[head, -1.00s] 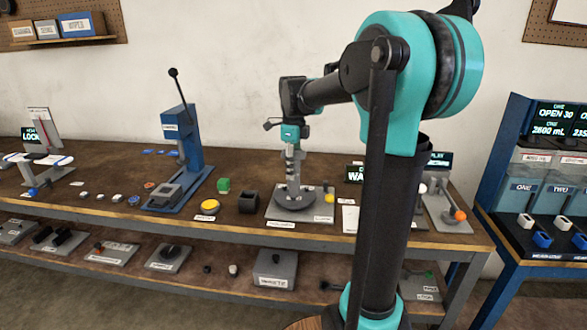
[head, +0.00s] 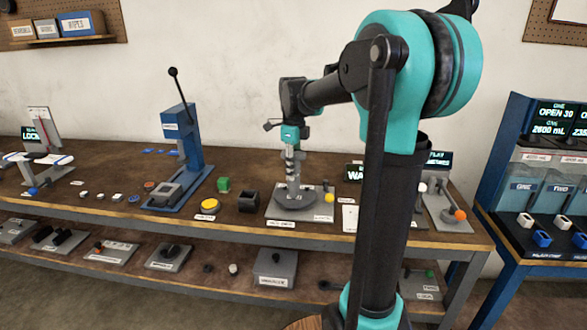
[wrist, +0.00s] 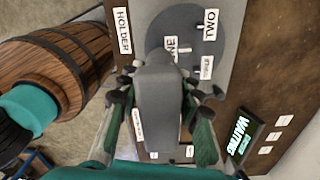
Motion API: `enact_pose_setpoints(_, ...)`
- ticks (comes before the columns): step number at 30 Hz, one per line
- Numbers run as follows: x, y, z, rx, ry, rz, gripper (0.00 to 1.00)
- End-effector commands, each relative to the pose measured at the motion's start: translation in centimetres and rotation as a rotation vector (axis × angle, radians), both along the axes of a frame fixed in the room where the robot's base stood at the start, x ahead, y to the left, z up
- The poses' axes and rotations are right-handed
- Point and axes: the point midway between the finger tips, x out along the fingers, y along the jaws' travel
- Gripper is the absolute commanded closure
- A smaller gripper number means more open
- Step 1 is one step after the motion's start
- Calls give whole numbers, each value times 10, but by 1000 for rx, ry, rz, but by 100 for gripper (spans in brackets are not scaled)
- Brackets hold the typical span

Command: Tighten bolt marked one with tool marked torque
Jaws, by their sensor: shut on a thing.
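My gripper (head: 292,162) is over a grey round disk (head: 295,201) on a flat plate (head: 275,214) on the bench. In the wrist view my gripper (wrist: 163,92) is shut on a grey block-like tool (wrist: 160,105), which points down at the disk (wrist: 162,28). No marking on the tool can be read. Labels on the disk read TWO (wrist: 210,24) and, partly covered, apparently ONE (wrist: 171,44). The tool hides the bolt under it, so I cannot tell whether they touch.
A display (wrist: 243,132) beside the plate reads WAITING. A blue lever press (head: 180,160), a green block (head: 223,185), a yellow button (head: 208,206) and a dark holder (head: 248,201) stand to the left. A wooden barrel (wrist: 60,70) is below the bench edge.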

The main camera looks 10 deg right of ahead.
Motion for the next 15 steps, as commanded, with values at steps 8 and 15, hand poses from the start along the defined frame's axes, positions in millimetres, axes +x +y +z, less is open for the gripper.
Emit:
enact_pose_setpoints(8, 0, 0, -4, 0, 0, 0, 100)
enact_pose_setpoints(15, 0, 0, -7, 0, 0, 0, 100)
